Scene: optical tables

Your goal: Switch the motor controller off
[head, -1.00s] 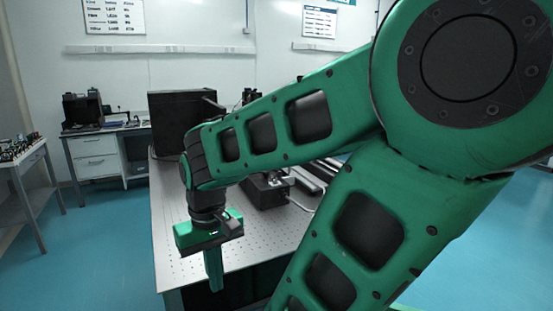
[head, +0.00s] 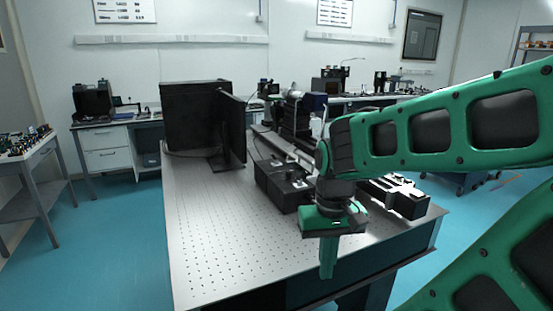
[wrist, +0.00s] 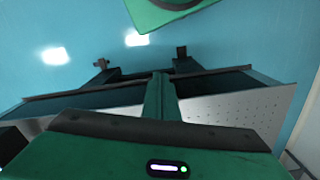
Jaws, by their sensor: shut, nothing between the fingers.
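A black box (head: 283,184) with small silver parts on top sits mid-table, left of my wrist. It may be the motor controller; its switch is too small to make out. My gripper (head: 327,271) is over the table's near part, pointing down, in front of and right of that box. Its green fingers are together with nothing between them. In the wrist view my gripper (wrist: 160,85) shows as one closed green bar in front of the table's edge. No controller shows in that view. My arm hides part of the table behind it.
The perforated optical table (head: 215,240) is bare at its front left. A dark monitor (head: 232,130) stands at the back left. A long black unit (head: 405,199) lies right of my wrist. Blue floor (head: 110,240) is open on the left.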

